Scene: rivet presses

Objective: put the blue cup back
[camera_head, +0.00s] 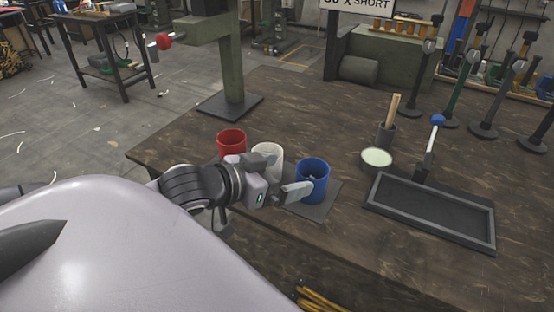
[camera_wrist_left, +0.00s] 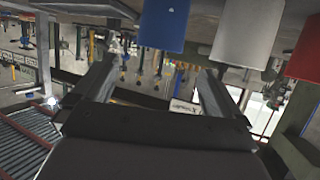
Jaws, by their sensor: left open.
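The blue cup (camera_head: 312,182) stands upright on a dark square mat (camera_head: 322,210) on the wooden table, with something small and grey inside it. My left gripper (camera_head: 290,183) is open and empty, just left of the blue cup and in front of the white cup (camera_head: 267,158). Whether a finger touches the blue cup I cannot tell. In the upside-down left wrist view the blue cup (camera_wrist_left: 165,24) is at the top edge, outside the spread fingers (camera_wrist_left: 155,80). My right gripper is not in view.
A red cup (camera_head: 231,142) stands left of the white one. A round pale tin (camera_head: 377,158), a holder with a wooden handle (camera_head: 387,130) and a black tray (camera_head: 430,211) lie to the right. Rivet presses (camera_head: 455,95) line the back right. The table's front right is clear.

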